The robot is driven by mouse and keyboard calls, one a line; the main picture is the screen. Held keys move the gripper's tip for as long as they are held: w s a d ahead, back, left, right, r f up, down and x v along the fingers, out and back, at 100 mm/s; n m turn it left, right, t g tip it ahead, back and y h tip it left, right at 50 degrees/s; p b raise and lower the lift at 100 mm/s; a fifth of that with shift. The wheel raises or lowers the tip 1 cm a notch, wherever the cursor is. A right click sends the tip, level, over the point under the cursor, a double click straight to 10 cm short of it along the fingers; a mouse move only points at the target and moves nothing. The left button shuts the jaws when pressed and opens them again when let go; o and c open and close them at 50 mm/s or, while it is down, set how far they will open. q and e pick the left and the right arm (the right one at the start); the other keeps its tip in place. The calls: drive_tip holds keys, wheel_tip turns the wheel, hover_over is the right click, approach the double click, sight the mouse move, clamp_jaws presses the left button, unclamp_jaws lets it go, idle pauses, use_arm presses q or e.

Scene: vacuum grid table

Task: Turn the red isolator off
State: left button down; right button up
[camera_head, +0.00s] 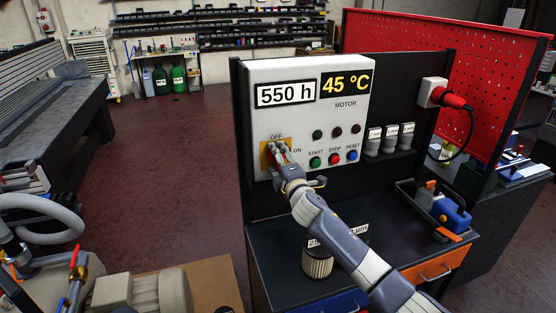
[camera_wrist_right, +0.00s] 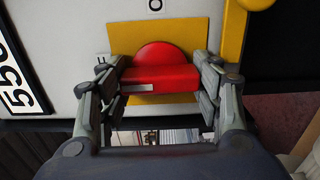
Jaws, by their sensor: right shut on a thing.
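The red isolator is a red rotary knob (camera_wrist_right: 160,68) on a yellow plate (camera_wrist_right: 190,38), fixed to the white control panel (camera_head: 360,75). In the head view the yellow plate (camera_head: 264,158) is at the panel's lower left, with OFF printed above it and ON to its right. My right gripper (camera_wrist_right: 161,78) is shut around the knob, a finger on each side. The knob's bar lies across the right wrist view, with a pale mark toward its left end. In the head view my right gripper (camera_head: 278,154) covers most of the knob. My left gripper is out of view.
START, STOP (camera_head: 334,159) and RESET buttons sit right of the isolator. A red plug (camera_head: 454,101) is in a socket farther right. A filter cartridge (camera_head: 317,262) and a blue-and-grey tool in a tray (camera_head: 452,213) are on the cabinet top below.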

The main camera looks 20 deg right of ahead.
drive_tip(key=o, duration=1.1)
drive_tip(key=shift+c, duration=0.2)
drive_tip(key=s, duration=1.2)
drive_tip(key=shift+d, duration=0.2)
drive_tip(key=shift+f, duration=0.15)
